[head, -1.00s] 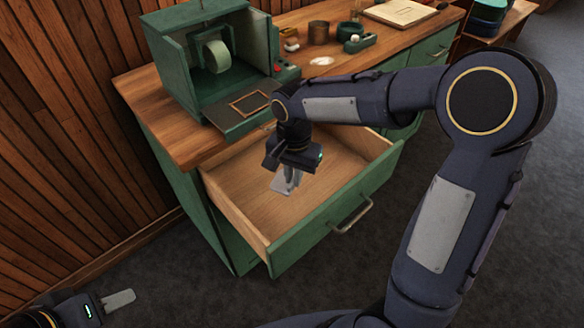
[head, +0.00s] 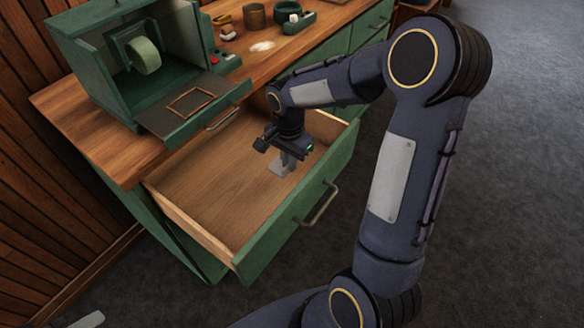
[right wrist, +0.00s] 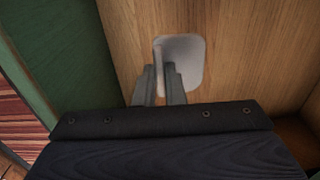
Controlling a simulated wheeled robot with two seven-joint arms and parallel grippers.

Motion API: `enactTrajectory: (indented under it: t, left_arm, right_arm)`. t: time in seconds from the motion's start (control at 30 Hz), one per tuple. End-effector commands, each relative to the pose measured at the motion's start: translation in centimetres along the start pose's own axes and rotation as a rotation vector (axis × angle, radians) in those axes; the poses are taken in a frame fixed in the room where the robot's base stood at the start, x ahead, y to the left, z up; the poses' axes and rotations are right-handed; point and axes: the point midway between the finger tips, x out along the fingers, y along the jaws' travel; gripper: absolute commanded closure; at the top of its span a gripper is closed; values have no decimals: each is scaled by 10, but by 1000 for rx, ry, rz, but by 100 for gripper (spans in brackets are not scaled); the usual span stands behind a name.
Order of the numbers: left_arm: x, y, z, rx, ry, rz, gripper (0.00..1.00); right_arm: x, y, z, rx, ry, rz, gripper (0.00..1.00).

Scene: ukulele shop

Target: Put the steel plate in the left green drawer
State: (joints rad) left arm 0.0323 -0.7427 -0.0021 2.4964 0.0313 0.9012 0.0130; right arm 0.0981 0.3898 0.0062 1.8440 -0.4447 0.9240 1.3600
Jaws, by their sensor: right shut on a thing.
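The steel plate (head: 276,167) is a small pale grey piece with rounded corners. It is inside the open green drawer (head: 297,205), at or just above the wooden floor; I cannot tell if it touches. My right gripper (head: 287,162) reaches down into the drawer and is shut on the plate. In the right wrist view the plate (right wrist: 190,62) shows at the fingertips of my right gripper (right wrist: 160,72), over bare wood. Of my left gripper (head: 88,320), only a pale finger shows at the bottom left edge; its opening is hidden.
The wooden counter (head: 105,150) above the drawer holds a green box-like machine (head: 95,55) with a framed front flap (head: 187,103). Small cups and parts stand behind it. The drawer's handle (head: 320,204) sticks out over clear dark floor. A plank wall is at left.

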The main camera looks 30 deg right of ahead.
Motion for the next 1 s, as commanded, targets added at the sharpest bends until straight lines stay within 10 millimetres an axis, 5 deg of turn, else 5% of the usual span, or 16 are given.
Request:
enactTrajectory:
  t: [0.47, 0.87, 0.9, 1.0]
  left_arm:
    - [4, -2, 2, 0, 0, 0, 64]
    - [8, -3, 4, 0, 0, 0, 64]
    - [6, -3, 3, 0, 0, 0, 64]
    - [6, -3, 3, 0, 0, 0, 64]
  right_arm:
    - [46, 1, -14, -1, -1, 1, 100]
    - [52, 0, -15, 0, 1, -2, 100]
    - [51, 1, -15, 0, 0, -2, 85]
    - [50, 1, -15, 0, 0, -2, 72]
